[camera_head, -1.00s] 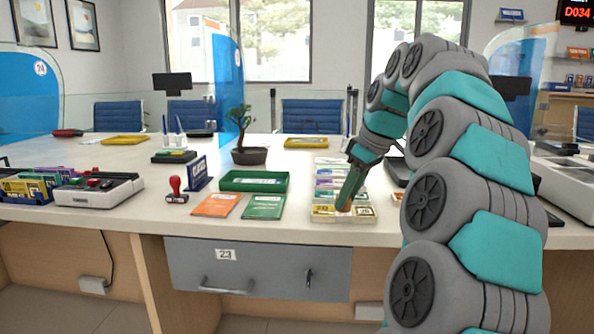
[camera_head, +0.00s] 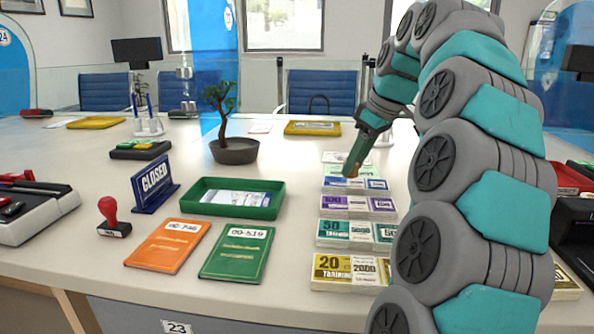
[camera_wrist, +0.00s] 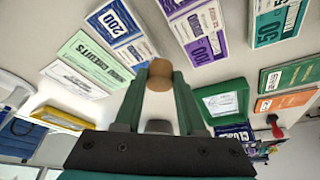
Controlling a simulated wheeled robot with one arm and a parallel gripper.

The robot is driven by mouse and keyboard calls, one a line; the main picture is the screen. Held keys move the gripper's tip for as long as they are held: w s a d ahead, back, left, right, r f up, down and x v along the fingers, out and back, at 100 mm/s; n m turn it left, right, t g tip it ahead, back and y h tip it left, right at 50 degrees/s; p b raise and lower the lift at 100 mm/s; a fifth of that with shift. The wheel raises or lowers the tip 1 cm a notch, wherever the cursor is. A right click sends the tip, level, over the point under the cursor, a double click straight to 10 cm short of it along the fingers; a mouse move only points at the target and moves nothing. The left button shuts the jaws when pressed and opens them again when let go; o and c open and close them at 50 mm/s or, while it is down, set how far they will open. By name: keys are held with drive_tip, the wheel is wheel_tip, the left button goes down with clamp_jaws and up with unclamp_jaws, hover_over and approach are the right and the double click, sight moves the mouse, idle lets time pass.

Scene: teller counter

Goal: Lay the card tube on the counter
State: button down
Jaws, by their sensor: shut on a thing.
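My gripper (camera_head: 357,160) is shut on the brown card tube (camera_head: 350,171), which shows only as a small piece at the fingertips. In the wrist view the round brown end of the tube (camera_wrist: 159,72) sits between the two green fingers. The gripper points down over the rows of banknote bundles near the blue bundle (camera_head: 355,184). The gap between tube and notes is hard to judge. The pale counter (camera_head: 180,290) lies below; most of the tube's length is hidden.
Purple (camera_head: 357,206), teal (camera_head: 345,234) and yellow (camera_head: 345,272) bundles lie in front of the gripper. A green tray (camera_head: 210,212), orange booklet (camera_head: 165,246), green booklet (camera_head: 238,251), red stamp (camera_head: 111,216) and plant (camera_head: 233,150) stand left. Some counter is bare at front left.

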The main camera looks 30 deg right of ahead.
drive_tip(key=w+a, duration=0.2)
drive_tip(key=w, duration=0.2)
drive_tip(key=w+a+f+p, duration=0.1)
drive_tip(key=w+a, duration=0.2)
drive_tip(key=w, duration=0.1)
drive_tip(key=w+a, duration=0.2)
drive_tip(key=w, duration=0.2)
drive_tip(key=shift+a+f+p, duration=0.15)
drive_tip(key=shift+a+p, duration=0.15)
drive_tip(key=shift+a, duration=0.1)
drive_tip(key=shift+w+a+f, duration=0.1)
drive_tip(key=shift+w+f, duration=0.1)
drive_tip(key=shift+f, duration=1.55)
drive_tip(key=shift+f, duration=0.15)
drive_tip(key=c, duration=0.5)
unclamp_jaws()
